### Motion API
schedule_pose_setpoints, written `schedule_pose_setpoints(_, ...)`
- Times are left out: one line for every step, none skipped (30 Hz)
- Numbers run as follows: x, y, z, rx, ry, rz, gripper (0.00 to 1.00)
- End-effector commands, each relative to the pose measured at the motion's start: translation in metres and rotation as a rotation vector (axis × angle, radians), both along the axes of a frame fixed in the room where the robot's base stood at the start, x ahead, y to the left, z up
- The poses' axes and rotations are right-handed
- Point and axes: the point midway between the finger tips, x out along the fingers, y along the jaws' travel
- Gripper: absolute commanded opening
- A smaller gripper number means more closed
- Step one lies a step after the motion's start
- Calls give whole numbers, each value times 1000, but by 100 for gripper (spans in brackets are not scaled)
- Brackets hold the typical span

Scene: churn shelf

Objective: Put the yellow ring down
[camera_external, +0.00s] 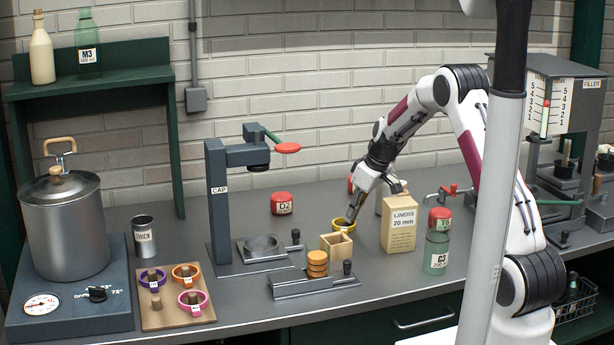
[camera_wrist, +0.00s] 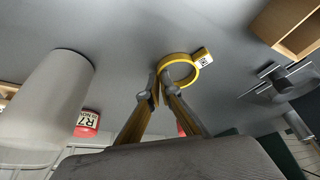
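The yellow ring (camera_external: 344,226) is at the middle of the bench, just behind a small open wooden box. In the wrist view the yellow ring (camera_wrist: 181,58) shows as a round band with a white-labelled tab at its right. My gripper (camera_external: 350,219) points down at the ring; its fingertips (camera_wrist: 160,86) are close together with the near part of the band between them. It looks shut on the ring's wall. I cannot tell whether the ring touches the bench.
The wooden box (camera_external: 336,246) stands close in front, the LINERS carton (camera_external: 398,230) to the right. A press (camera_external: 222,200) is to the left. A board (camera_external: 170,322) with pegs holds purple, orange and pink rings at front left. A red-lidded jar (camera_wrist: 87,123) shows in the wrist view.

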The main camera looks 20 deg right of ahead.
Motion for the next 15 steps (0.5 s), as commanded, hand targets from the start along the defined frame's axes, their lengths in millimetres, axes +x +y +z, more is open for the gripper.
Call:
schedule_pose_setpoints(0, 0, 2, 0, -1, 0, 0)
schedule_pose_setpoints(0, 0, 3, 0, -1, 0, 0)
schedule_pose_setpoints(1, 0, 5, 0, -2, 1, 0)
schedule_pose_setpoints(1, 0, 7, 0, -2, 1, 0)
schedule_pose_setpoints(1, 0, 9, 0, -2, 1, 0)
schedule_pose_setpoints(1, 0, 12, -1, -3, 1, 0)
schedule_pose_setpoints(1, 0, 15, -1, -3, 1, 0)
schedule_pose_setpoints(1, 0, 18, -1, -3, 1, 0)
schedule_pose_setpoints(1, 0, 23, -1, -3, 1, 0)
schedule_pose_setpoints(1, 0, 27, 0, -4, 0, 0)
schedule_pose_setpoints(1, 0, 31, 0, -4, 0, 0)
schedule_pose_setpoints(1, 0, 37, 0, -3, 1, 0)
schedule_pose_setpoints(1, 0, 41, 0, -5, 1, 0)
schedule_pose_setpoints(1, 0, 46, 0, -5, 1, 0)
schedule_pose_setpoints(1, 0, 52, 0, -4, 1, 0)
